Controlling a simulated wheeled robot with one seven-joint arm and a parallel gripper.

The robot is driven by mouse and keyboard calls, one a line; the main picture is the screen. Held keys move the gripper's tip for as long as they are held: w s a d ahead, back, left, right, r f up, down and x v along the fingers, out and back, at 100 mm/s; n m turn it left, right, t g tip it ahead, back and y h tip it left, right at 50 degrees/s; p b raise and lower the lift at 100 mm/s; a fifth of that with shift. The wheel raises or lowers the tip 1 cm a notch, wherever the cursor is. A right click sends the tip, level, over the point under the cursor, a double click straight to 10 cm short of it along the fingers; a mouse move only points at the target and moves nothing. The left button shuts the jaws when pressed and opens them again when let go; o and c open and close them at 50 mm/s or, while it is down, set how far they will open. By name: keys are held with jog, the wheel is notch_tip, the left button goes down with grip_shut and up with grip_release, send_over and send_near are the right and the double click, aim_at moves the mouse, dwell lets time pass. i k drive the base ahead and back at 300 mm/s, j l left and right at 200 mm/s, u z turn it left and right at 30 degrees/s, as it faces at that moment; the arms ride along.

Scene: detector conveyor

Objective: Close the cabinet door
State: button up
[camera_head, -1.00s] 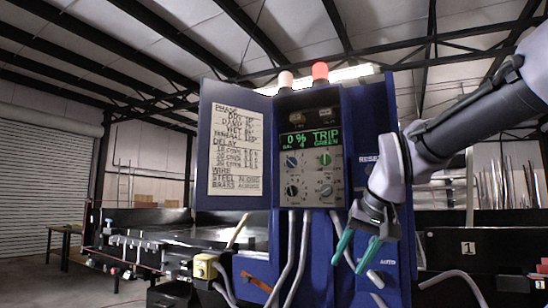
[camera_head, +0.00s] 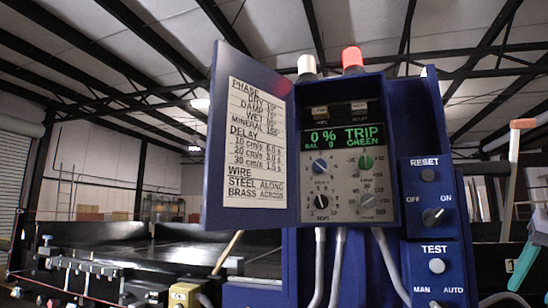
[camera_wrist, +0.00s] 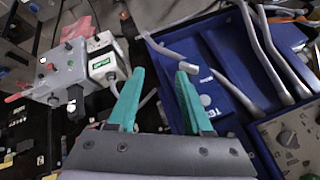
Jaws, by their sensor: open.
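The blue cabinet (camera_head: 388,150) stands in the middle of the head view. Its door (camera_head: 252,145) is hinged on the left of the control panel and stands open, swung out to the left. Its inner face carries a white instruction sheet (camera_head: 256,145). The uncovered panel (camera_head: 345,165) shows a green display and several knobs. My gripper (camera_wrist: 161,73) is open and empty, its two teal fingers apart. In the head view one teal fingertip (camera_head: 524,266) shows at the lower right edge, to the right of the cabinet and well away from the door.
A white lamp (camera_head: 307,66) and a red lamp (camera_head: 352,58) top the cabinet. RESET and TEST switch boxes (camera_head: 430,195) sit on its right. Grey cables (camera_head: 337,265) hang below the panel. A dark conveyor (camera_head: 120,250) lies behind at left. Space left of the door looks open.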

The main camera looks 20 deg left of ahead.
aim_at(249, 184)
jog(key=j+z, duration=0.15)
jog(key=j, duration=0.7)
jog(key=j+z, duration=0.2)
jog(key=j, duration=0.65)
jog(key=k+j+z, duration=0.15)
jog(key=j, duration=0.7)
jog(key=k+j+z, duration=0.15)
jog(key=j, duration=0.25)
jog(key=k+j+z, duration=0.15)
jog(key=j, duration=0.2)
jog(key=k+j+z, duration=0.2)
jog(key=j, duration=0.15)
